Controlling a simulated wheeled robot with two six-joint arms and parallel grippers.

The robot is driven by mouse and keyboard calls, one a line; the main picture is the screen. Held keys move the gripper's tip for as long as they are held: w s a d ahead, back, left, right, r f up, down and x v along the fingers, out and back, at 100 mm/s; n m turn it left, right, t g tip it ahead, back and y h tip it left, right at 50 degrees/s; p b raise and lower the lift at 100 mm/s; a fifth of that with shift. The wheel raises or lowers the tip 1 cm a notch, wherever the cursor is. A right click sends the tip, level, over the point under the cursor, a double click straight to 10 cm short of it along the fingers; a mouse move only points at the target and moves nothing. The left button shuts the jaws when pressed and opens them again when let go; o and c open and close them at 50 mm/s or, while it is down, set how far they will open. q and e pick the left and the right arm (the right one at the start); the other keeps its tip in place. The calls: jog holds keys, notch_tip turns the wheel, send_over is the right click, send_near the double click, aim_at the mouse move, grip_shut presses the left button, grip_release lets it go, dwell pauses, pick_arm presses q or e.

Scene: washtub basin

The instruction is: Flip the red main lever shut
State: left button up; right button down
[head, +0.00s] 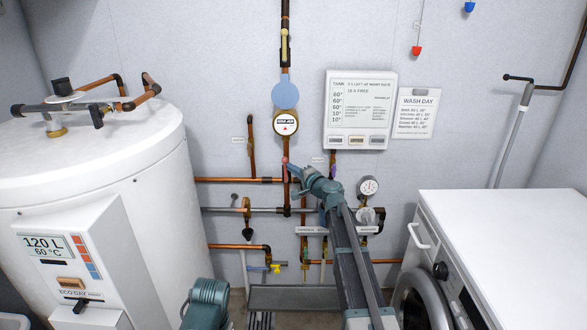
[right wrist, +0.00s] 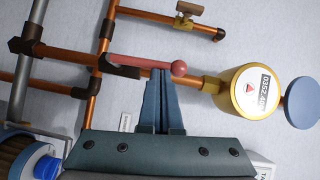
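The red main lever (right wrist: 140,62) has a long handle with a round knob at its end. In the right wrist view it lies nearly along the copper pipe that leads to the brass meter (right wrist: 248,90). In the head view the lever (head: 285,168) is a small red piece on the upright pipe below the meter (head: 286,123). My right gripper (right wrist: 161,72) has its fingers together, with the tips right beside the handle near the knob. Whether they touch it I cannot tell. The right gripper also shows in the head view (head: 291,171).
A white water tank (head: 95,190) stands at the left and a white washing machine (head: 510,230) at the right. Copper pipes cross the wall around the lever, with a small brass valve (right wrist: 188,10) nearby. A pressure gauge (head: 368,186) sits right of my right arm.

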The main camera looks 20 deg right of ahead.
jog(key=w+a+f+n+g+h+p, duration=0.2)
jog(key=a+f+n+g+h+p, duration=0.1)
jog(key=a+n+g+h+p, duration=0.2)
jog(key=a+n+h+p, duration=0.1)
jog(key=a+n+h, duration=0.1)
jog(key=a+n, duration=0.1)
jog(key=shift+w+a+f+n+h, duration=0.3)
jog(key=shift+a+f+n, duration=0.1)
jog(key=shift+n, duration=0.3)
dwell(0.3)
jog(key=shift+f, duration=0.15)
dwell(0.5)
